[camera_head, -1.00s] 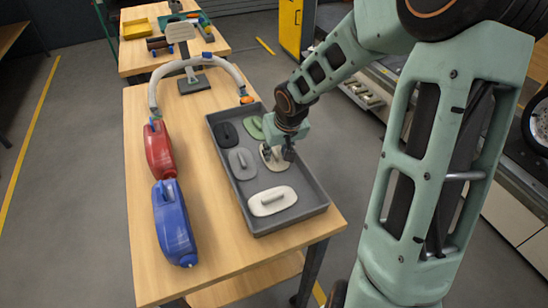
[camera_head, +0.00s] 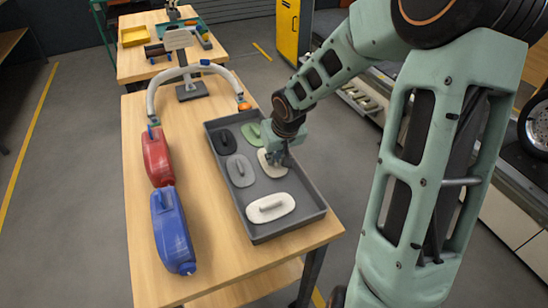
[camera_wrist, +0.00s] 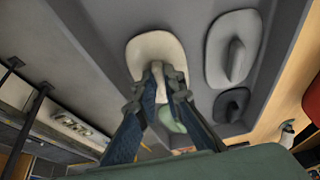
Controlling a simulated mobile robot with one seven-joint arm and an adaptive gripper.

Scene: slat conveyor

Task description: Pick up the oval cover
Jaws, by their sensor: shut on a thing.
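My gripper (camera_head: 279,158) is low over the grey tray (camera_head: 288,229), its fingers shut on the raised handle of a cream oval cover (camera_head: 267,169). In the wrist view the two fingers (camera_wrist: 159,82) press on either side of that handle, and the cream cover (camera_wrist: 146,46) lies flat beyond them. I cannot tell any gap between it and the tray floor. Also in the tray are a white oblong cover (camera_head: 270,208), a grey cover (camera_head: 240,171), a black cover (camera_head: 223,143) and a green cover (camera_head: 251,134), partly hidden by my arm.
A red bottle (camera_head: 157,157) and a blue bottle (camera_head: 172,231) lie left of the tray on the wooden table (camera_head: 211,270). A curved pale tube (camera_head: 153,95) and a grey stand (camera_head: 191,90) are behind. The tray walls surround the covers closely.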

